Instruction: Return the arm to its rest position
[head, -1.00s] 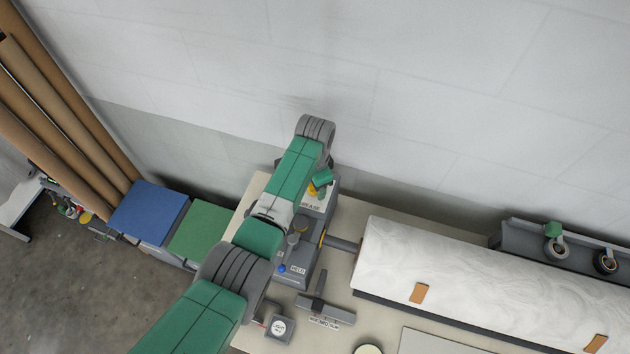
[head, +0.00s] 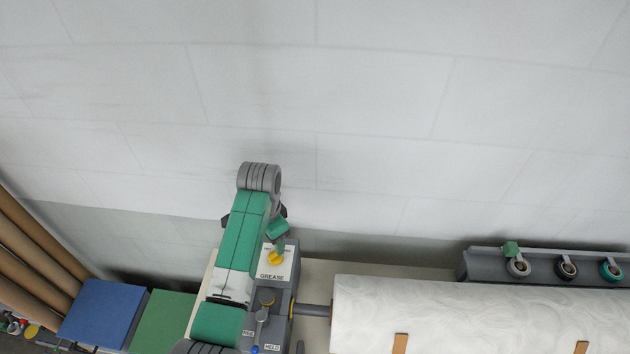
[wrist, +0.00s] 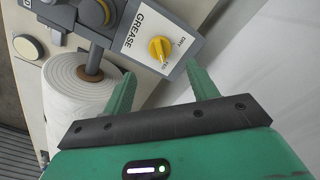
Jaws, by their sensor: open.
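My gripper (wrist: 160,85) shows in the wrist view with its two green fingers spread apart and nothing between them. Beyond the fingertips is the grey control box with a white GREASE panel (wrist: 140,36) and a yellow knob (wrist: 161,49); a gap seems to lie between, but I cannot tell how wide. In the head view my green and grey arm reaches up along the left side of the box, with its wrist bent over beside the GREASE panel (head: 275,272). The yellow knob (head: 276,257) shows just below a green part of my gripper (head: 277,229).
A white roll (head: 450,312) lies right of the box on a shaft. A grey rack (head: 485,264) holds several small rolls behind it. Blue (head: 100,312) and green (head: 163,322) boxes and brown tubes (head: 35,262) stand at left. The wall (head: 330,110) is close behind; the space above is clear.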

